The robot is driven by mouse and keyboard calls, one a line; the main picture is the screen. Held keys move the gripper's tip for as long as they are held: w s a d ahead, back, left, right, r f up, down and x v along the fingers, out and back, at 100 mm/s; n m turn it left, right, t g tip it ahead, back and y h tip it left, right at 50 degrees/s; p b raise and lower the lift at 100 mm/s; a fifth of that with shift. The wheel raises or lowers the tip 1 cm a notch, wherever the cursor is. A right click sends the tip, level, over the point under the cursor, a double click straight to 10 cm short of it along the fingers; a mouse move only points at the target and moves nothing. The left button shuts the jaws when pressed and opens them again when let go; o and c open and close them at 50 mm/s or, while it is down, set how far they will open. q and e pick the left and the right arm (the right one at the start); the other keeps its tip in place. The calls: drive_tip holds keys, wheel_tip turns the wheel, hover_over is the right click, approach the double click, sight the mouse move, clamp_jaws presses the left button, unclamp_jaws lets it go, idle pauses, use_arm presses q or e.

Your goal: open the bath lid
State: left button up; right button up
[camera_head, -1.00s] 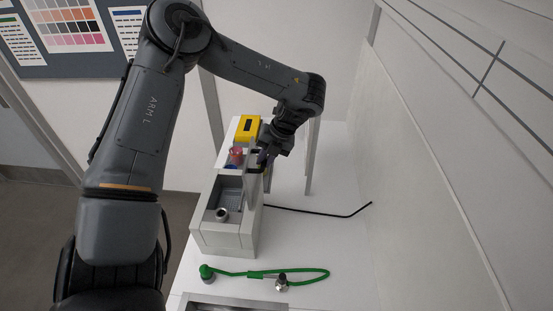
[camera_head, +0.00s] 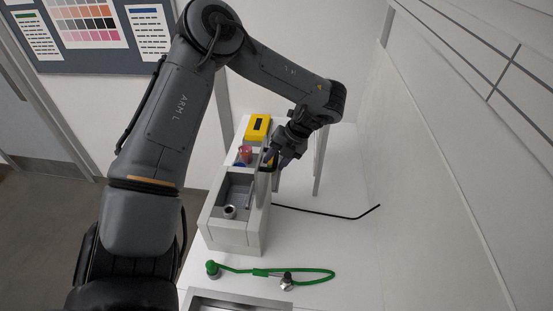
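The bath (camera_head: 228,236) is a pale grey box on the white table, and its inside is visible from above. A small metal cylinder (camera_head: 229,212) is in its grey interior. The bath lid (camera_head: 263,188) stands raised, roughly upright, along the bath's right side. My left gripper (camera_head: 274,162) is at the lid's upper edge, close to a dark part that may be its handle. The fingers are small and partly hidden, so I cannot tell whether they are closed on it. My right gripper is not in view.
A yellow box (camera_head: 257,127) and red and blue jars (camera_head: 244,155) are behind the bath. A green hose (camera_head: 245,271) with a metal end lies in front, near a metal tray (camera_head: 225,301). A black cable (camera_head: 330,213) runs right across clear table.

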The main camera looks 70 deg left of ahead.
use_arm(q)
drive_tip(key=shift+w+r, duration=0.1)
drive_tip(key=shift+r, duration=0.05)
drive_tip(key=b+v, duration=0.1)
drive_tip(key=v, duration=0.9)
drive_tip(key=shift+r, duration=0.25)
drive_tip(key=shift+r, duration=0.1)
